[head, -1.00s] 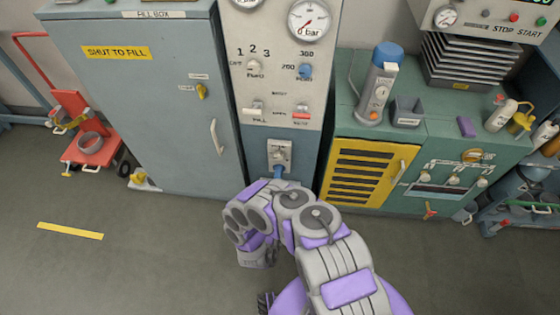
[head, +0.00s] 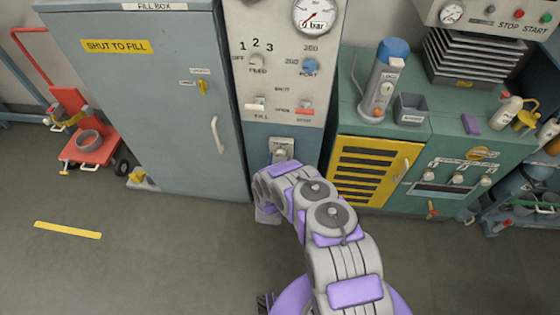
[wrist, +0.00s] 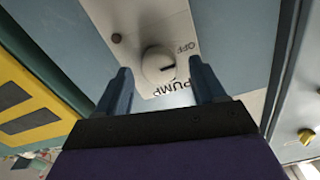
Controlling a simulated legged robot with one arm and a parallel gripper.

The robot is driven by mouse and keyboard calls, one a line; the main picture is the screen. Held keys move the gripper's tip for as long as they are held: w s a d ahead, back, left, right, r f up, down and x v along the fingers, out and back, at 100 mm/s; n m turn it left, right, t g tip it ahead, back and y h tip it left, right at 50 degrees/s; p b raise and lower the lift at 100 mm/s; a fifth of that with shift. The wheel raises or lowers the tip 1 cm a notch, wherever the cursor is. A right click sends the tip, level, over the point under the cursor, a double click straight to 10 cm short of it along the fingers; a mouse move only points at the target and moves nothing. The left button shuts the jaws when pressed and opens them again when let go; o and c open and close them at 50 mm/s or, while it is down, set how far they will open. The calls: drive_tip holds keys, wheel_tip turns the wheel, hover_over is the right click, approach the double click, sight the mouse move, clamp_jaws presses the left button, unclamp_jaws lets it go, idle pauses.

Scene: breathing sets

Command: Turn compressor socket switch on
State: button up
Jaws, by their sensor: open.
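The socket switch is a round light knob (wrist: 158,65) on a pale plate in the wrist view. The words OFF and PUMP are printed beside it, and a short dark mark on the knob points to the right. In the head view its plate (head: 281,147) is low on the panel, partly hidden by my arm. My gripper (wrist: 162,75) is open, with one dark blue finger on each side of the knob in the picture. I cannot tell whether the fingers touch it. The gripper's fingers are hidden in the head view.
Above the switch is a panel (head: 281,82) with gauges, knobs and levers. A grey-blue fill box (head: 155,130) stands to the left. A green cabinet with a yellow louvred door (head: 372,170) stands to the right. The floor (head: 130,260) in front is clear.

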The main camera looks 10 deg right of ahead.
drive_tip(key=shift+w+a, duration=0.15)
drive_tip(key=shift+w, duration=0.25)
drive_tip(key=shift+d, duration=0.55)
drive_tip(key=shift+c, duration=0.8)
drive_tip(key=shift+a, duration=0.4)
drive_tip(key=c, duration=0.7)
drive_tip(key=shift+d, duration=0.15)
drive_tip(key=shift+c, duration=1)
